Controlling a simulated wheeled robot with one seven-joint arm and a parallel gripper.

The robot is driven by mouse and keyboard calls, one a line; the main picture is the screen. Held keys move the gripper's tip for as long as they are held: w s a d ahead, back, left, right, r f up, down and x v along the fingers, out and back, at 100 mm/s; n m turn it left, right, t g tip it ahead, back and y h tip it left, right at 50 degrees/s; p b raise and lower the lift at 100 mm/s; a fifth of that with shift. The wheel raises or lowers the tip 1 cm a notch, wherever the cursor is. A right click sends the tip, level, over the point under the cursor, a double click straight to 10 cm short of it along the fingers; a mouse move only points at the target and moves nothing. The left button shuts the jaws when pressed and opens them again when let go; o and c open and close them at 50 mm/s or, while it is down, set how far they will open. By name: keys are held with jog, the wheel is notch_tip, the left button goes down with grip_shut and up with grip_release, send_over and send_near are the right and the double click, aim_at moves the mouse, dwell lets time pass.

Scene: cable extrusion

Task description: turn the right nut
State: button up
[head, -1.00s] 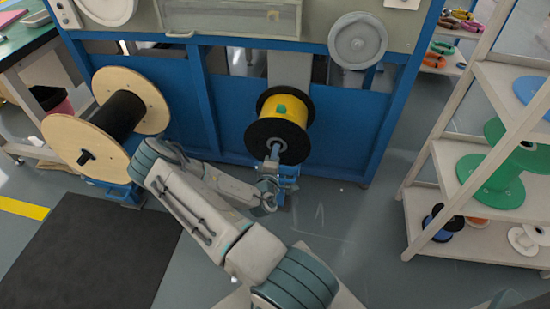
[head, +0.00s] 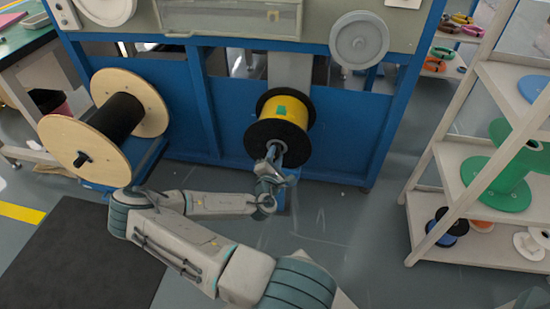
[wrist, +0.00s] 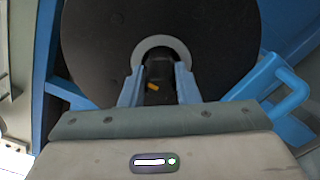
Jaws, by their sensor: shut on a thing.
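The right spool (head: 283,112) has yellow cable between black flanges and sits at the front of the blue machine. In the wrist view its black flange (wrist: 100,45) fills the background, with a grey ring (wrist: 139,60) at its centre. The dark nut (wrist: 157,74), with a small yellow mark, is in front of this ring. My gripper (head: 272,152) is at the spool's near face. In the wrist view the blue fingers of my gripper (wrist: 158,85) are shut on the nut, one on each side. The nut's far side is hidden.
A wooden-flanged spool (head: 82,150) with black cable stands at the left. A blue bracket with a handle (wrist: 288,88) is close to my gripper's right side in the wrist view. A shelf rack (head: 425,240) stands at the right, with clear floor (head: 360,220) before it.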

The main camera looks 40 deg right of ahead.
jog(key=shift+s, duration=0.2)
jog(key=o, duration=1)
jog(key=shift+d, duration=0.1)
jog(key=shift+c, duration=0.2)
jog(key=shift+w, duration=0.1)
jog(key=p+v, duration=0.1)
jog(key=v, duration=1.3)
jog(key=shift+p, duration=0.35)
jog(key=shift+r, duration=0.1)
